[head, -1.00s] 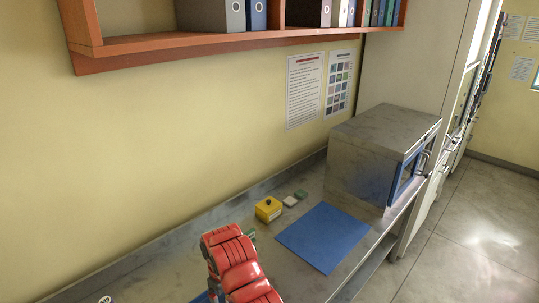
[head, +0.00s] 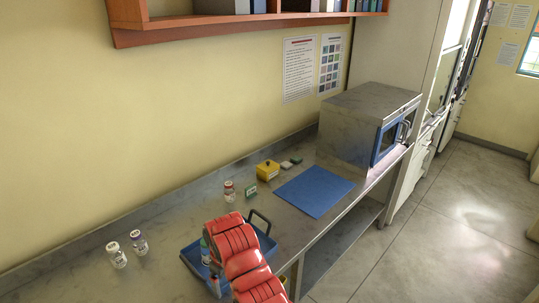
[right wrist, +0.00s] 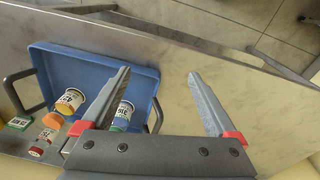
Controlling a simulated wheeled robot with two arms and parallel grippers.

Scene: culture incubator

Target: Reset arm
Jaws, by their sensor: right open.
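My right arm (head: 243,260) shows as red segments at the bottom of the head view, in front of part of a blue tray (head: 191,260). In the right wrist view my right gripper (right wrist: 158,74) is open, its two grey fingers spread wide with nothing between them. Below it lies the blue tray (right wrist: 85,58) with bottles lying in it, one with a yellow cap (right wrist: 74,95) and one with a green lower part (right wrist: 121,117). My left gripper is not in view.
A steel incubator box (head: 362,125) stands at the bench's far end, with a blue mat (head: 314,190) in front. A yellow box (head: 267,170) is near the wall. Two bottles (head: 116,255) (head: 139,242) stand at the left. A red-capped bottle (head: 229,191) stands behind the tray.

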